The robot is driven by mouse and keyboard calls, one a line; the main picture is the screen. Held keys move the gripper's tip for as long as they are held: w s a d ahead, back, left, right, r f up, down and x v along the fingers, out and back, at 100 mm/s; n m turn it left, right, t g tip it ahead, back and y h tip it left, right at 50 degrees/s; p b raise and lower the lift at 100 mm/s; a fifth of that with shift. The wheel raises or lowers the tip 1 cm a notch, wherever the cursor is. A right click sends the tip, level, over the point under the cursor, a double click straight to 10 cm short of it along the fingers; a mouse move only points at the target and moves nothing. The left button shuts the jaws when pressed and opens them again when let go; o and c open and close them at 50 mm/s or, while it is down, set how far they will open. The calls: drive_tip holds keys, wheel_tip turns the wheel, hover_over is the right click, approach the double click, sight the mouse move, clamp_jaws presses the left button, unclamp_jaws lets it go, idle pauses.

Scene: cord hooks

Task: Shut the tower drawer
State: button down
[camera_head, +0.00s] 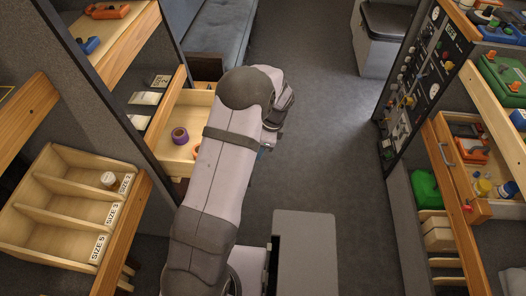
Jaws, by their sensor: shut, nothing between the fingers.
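A pale wooden drawer (174,154) stands pulled out at the left, beside a tall dark post. It holds a purple roll (180,136), and an orange thing is partly covered by my arm. My arm hides the drawer's right side and front. Another wooden drawer (447,180) is open at the right, with a metal handle on its left face. I cannot tell from the picture which one is the tower drawer. My gripper (264,149) is shut and empty, mostly hidden behind my arm, to the right of the left drawer. I cannot see whether it touches that drawer.
A wooden tray (58,221) with labelled compartments and a small jar (108,180) is at lower left. A panel with knobs (415,80) and shelves of cases stand at right. A grey couch (213,40) is at the back. The grey floor (325,130) between is open.

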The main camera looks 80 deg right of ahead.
drive_tip(key=w+p, duration=0.3)
drive_tip(key=w, duration=2.7)
drive_tip(key=shift+w+p, duration=0.25)
drive_tip(key=shift+p, duration=0.1)
drive_tip(key=shift+w+r, duration=0.1)
drive_tip(key=shift+w, duration=0.05)
drive_tip(key=shift+w, duration=0.1)
drive_tip(key=shift+r, duration=0.1)
drive_tip(key=shift+s, duration=0.55)
drive_tip(key=s, duration=0.4)
drive_tip(key=shift+d+r+p, duration=0.1)
drive_tip(key=shift+r+p, duration=0.05)
drive_tip(key=shift+p, duration=0.2)
drive_tip(key=b+v, duration=0.2)
drive_tip(key=v, duration=0.7)
drive_tip(key=shift+r, duration=0.2)
